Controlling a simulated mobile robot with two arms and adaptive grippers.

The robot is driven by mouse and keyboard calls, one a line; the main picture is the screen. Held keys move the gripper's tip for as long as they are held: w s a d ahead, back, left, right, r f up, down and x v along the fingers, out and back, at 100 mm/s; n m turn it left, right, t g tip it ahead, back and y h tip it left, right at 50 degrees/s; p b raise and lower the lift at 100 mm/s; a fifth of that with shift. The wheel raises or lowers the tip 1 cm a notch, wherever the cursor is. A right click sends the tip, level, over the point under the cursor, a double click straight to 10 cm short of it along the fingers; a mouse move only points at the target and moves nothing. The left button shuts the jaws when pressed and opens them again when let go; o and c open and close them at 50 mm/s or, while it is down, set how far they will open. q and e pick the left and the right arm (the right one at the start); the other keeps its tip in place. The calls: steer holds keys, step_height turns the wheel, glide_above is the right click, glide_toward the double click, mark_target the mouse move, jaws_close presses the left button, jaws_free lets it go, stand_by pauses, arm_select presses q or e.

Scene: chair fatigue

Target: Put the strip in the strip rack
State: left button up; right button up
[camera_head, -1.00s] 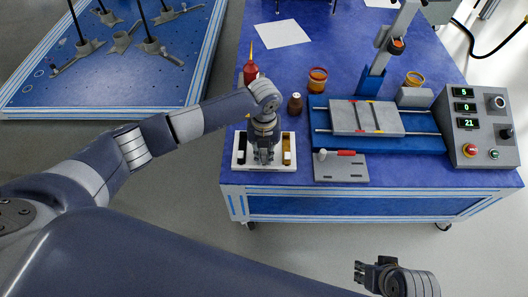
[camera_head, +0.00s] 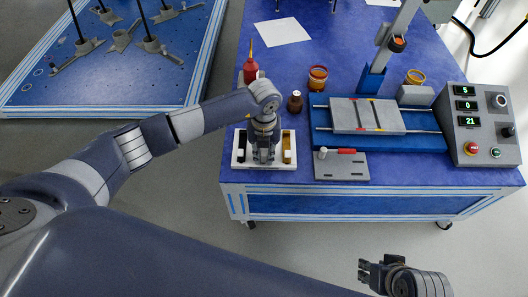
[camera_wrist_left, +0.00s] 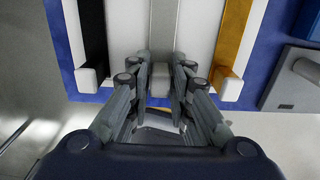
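The white strip rack (camera_head: 284,164) lies at the table's front left corner. It also shows in the left wrist view (camera_wrist_left: 122,45), with a black strip (camera_wrist_left: 93,35) at left, a grey strip (camera_wrist_left: 162,30) in the middle and a yellow strip (camera_wrist_left: 232,35) at right, each ending in a pale block. My left gripper (camera_head: 263,160) points down over the rack's middle. Its fingertips (camera_wrist_left: 161,66) are close in on both sides of the grey strip's end block, which they partly hide. My right gripper (camera_head: 362,271) is apart from the table, open and empty.
Behind are a brown bottle (camera_head: 295,102), a red bottle (camera_head: 250,72) and an orange jar (camera_head: 317,78). The blue test machine (camera_head: 420,144) and control box (camera_head: 478,125) stand at right.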

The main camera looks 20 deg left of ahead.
arm_select(q)
steer(key=shift+o, duration=0.9)
steer(key=shift+r, duration=0.15)
step_height(320, 180, up, 12)
steer(key=shift+d, duration=0.1)
